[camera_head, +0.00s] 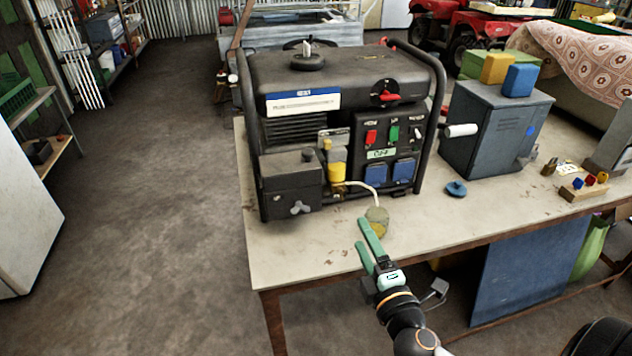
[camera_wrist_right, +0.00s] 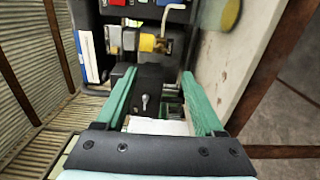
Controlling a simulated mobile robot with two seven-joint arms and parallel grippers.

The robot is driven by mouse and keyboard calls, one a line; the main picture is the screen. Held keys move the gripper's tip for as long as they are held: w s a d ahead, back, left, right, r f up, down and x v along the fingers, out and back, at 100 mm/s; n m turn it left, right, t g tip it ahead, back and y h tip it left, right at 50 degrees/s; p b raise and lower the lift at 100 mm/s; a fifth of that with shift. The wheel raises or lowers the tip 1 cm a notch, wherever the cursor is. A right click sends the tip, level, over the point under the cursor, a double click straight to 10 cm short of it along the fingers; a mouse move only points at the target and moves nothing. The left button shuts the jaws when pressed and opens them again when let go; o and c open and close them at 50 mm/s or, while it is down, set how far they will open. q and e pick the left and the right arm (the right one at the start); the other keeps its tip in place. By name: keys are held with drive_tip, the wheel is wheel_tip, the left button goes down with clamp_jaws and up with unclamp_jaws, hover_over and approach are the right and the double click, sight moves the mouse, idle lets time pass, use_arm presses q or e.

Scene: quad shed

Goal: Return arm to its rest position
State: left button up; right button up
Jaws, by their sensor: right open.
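My right gripper (camera_head: 367,243) comes in from the bottom of the head view. Its green fingers are apart with nothing between them, just in front of the generator and over the table's front edge. The right wrist view shows the same open fingers (camera_wrist_right: 160,100) with the generator (camera_wrist_right: 100,12) beyond them. In the head view the black generator (camera_head: 340,75) stands upright on the table. A pale cord runs from its front to a round yellowish piece (camera_head: 377,221) near my right fingertips; I cannot tell if they touch. My left gripper is not in view.
The workbench (camera_head: 300,255) has bare room left of my right gripper. A grey metal box (camera_head: 490,125) with yellow and blue blocks stands right of the generator. Open floor is at left.

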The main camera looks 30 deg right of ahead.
drive_tip(key=s+a+f+m+g+y+p, duration=0.2)
drive_tip(key=s+a+f+m, duration=0.4)
drive_tip(key=f, duration=0.4)
drive_tip(key=s+a+f+m+g+y+p, duration=0.3)
drive_tip(key=s+a+f+m+g, duration=0.3)
drive_tip(key=f, duration=0.3)
drive_tip(key=shift+s+a+f+m+y, duration=0.45)
drive_tip(key=shift+a+m+y, duration=0.25)
drive_tip(key=shift+a+y, duration=0.2)
